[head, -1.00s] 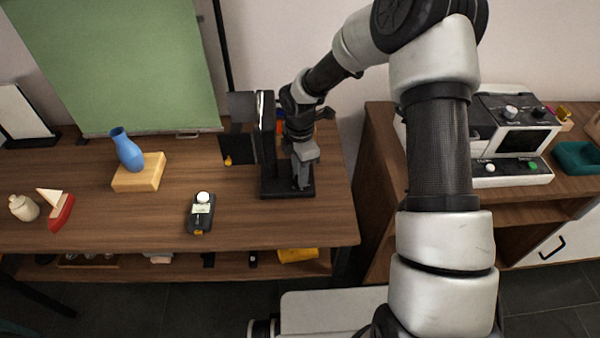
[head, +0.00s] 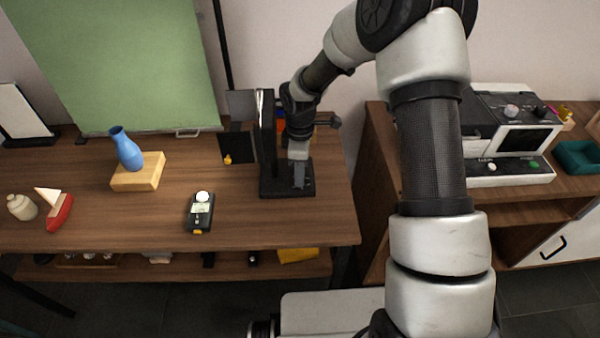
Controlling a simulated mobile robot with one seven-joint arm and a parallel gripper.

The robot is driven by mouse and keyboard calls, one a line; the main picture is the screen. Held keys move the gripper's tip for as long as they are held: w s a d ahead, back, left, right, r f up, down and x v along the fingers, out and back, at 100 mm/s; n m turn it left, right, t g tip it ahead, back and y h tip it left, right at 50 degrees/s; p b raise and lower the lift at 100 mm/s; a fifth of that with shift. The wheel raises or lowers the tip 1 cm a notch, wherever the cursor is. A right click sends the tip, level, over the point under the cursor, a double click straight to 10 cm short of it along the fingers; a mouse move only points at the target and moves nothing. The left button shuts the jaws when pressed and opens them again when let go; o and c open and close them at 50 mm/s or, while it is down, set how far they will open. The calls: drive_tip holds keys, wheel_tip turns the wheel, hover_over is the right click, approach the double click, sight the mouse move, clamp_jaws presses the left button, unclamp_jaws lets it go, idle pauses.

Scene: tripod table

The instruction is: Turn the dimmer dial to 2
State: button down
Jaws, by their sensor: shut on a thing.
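A black upright unit (head: 266,130) with a flat black base (head: 272,191) stands near the right end of the wooden table. My gripper (head: 298,186) points down at the right part of this base, just right of the upright panel. Its fingers are shut on a small part there, which I take to be the dimmer dial. The fingers hide the dial, so its pointer and any numbers cannot be read.
A handheld meter (head: 200,212) with a white dome lies left on the table (head: 120,228). A blue vase (head: 127,150) stands on a wooden block (head: 150,172). A toy boat (head: 60,210) and a jar (head: 21,207) are far left. A console (head: 510,140) stands on the right cabinet.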

drive_tip(key=shift+m, duration=1)
drive_tip(key=c, duration=1.5)
unclamp_jaws()
drive_tip(key=shift+r, duration=0.15)
wheel_tip(320, 180, up, 17)
drive_tip(key=shift+r+p, duration=0.1)
drive_tip(key=shift+p, duration=1)
